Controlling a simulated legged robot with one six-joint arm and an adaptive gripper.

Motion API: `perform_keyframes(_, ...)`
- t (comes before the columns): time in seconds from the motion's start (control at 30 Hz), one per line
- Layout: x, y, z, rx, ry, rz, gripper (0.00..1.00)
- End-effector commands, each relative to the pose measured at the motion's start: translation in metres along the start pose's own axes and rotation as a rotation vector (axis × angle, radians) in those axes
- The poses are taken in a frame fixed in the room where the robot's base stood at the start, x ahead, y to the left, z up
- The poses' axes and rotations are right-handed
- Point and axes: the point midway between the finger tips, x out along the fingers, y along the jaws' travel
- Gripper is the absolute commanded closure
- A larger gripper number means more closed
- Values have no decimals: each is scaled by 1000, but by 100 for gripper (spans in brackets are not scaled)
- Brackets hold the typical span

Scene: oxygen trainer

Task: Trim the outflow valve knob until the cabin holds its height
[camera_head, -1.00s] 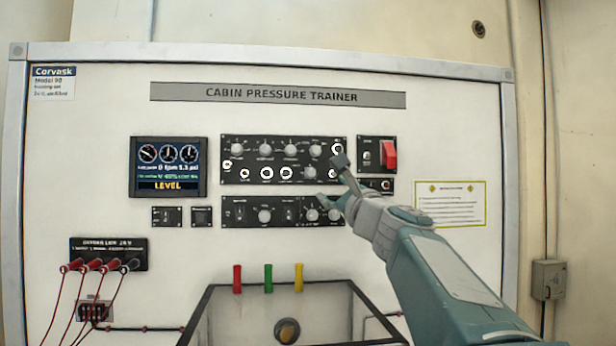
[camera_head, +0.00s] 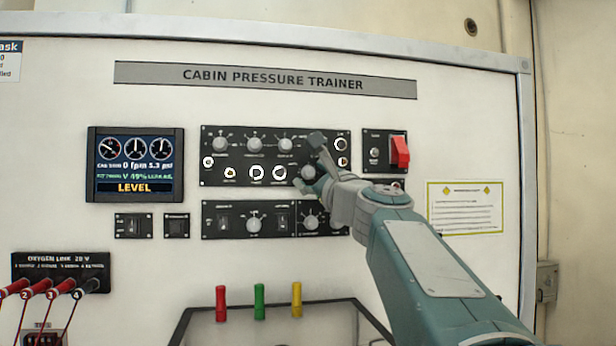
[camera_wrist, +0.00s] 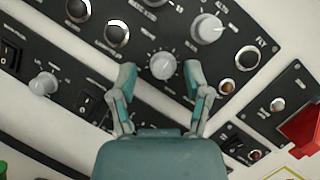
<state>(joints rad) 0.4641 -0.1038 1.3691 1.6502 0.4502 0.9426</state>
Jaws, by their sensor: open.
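My gripper (camera_head: 312,164) is open in front of the right part of the upper black control panel (camera_head: 230,182). In the wrist view, a pale round knob (camera_wrist: 162,66) lies between the open fingertips of my gripper (camera_wrist: 160,71), with gaps on both sides. The same knob (camera_head: 308,172) is partly behind the fingers in the head view. Its label is too small to read, so I cannot tell whether it is the outflow valve knob. The display (camera_head: 135,164) shows three dials, 0 fpm, 5.3 psi, what looks like valve 49%, and LEVEL in yellow.
Another pale knob (camera_wrist: 207,28) and several round sockets are close to the fingers. A lower panel (camera_head: 236,232) carries knobs and switches. A red guarded switch (camera_head: 400,152) stands out at right. Red, green and yellow handles (camera_head: 259,302) stick up below.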

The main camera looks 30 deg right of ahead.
Motion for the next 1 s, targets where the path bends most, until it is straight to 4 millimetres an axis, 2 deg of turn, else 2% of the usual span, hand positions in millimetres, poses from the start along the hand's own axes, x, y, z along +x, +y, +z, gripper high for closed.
perform_keyframes(0.07,0,0,0,0,0,0,38)
perform_keyframes(0.17,0,0,0,0,0,0,78)
perform_keyframes(0.2,0,0,0,0,0,0,96)
perform_keyframes(0.23,0,0,0,0,0,0,100)
perform_keyframes(0.47,0,0,0,-9,0,3,100)
perform_keyframes(0.8,0,-2,1,-239,6,103,100)
perform_keyframes(1.0,0,-2,2,-304,9,136,100)
